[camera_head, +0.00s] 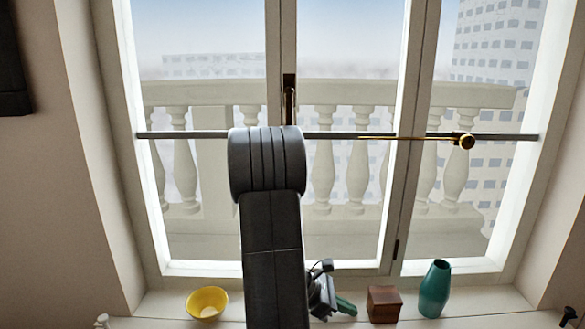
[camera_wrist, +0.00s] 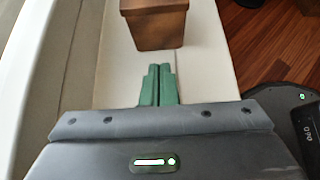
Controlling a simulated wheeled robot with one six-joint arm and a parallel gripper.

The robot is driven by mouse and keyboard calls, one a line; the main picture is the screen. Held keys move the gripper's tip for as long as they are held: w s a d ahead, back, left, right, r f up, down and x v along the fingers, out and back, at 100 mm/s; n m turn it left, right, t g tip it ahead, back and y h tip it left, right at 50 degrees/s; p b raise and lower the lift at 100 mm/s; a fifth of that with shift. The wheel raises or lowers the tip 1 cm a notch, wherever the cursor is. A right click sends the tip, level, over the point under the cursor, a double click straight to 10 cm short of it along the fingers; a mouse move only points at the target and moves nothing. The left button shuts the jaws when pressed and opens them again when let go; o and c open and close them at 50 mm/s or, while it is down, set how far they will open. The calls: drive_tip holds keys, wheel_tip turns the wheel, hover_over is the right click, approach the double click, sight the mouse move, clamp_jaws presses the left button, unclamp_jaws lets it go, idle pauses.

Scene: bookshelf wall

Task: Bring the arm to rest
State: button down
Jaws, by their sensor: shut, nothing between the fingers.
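My gripper (camera_head: 346,307) shows low in the head view, just right of my dark upper arm link, by the windowsill. Its green fingers (camera_wrist: 158,84) are together in the wrist view, with nothing between them. They point toward a brown wooden box (camera_wrist: 155,24), with a gap between fingertips and box. The box (camera_head: 384,303) stands on the sill, right of the gripper in the head view. My arm stands in front of the window and hides part of the sill behind it.
A yellow bowl (camera_head: 207,302) sits on the sill left of my arm. A teal vase (camera_head: 434,288) stands right of the box. A wooden floor (camera_wrist: 270,55) lies beside the pale sill in the wrist view.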

drive_tip(key=shift+a, duration=0.35)
drive_tip(key=shift+d, duration=0.1)
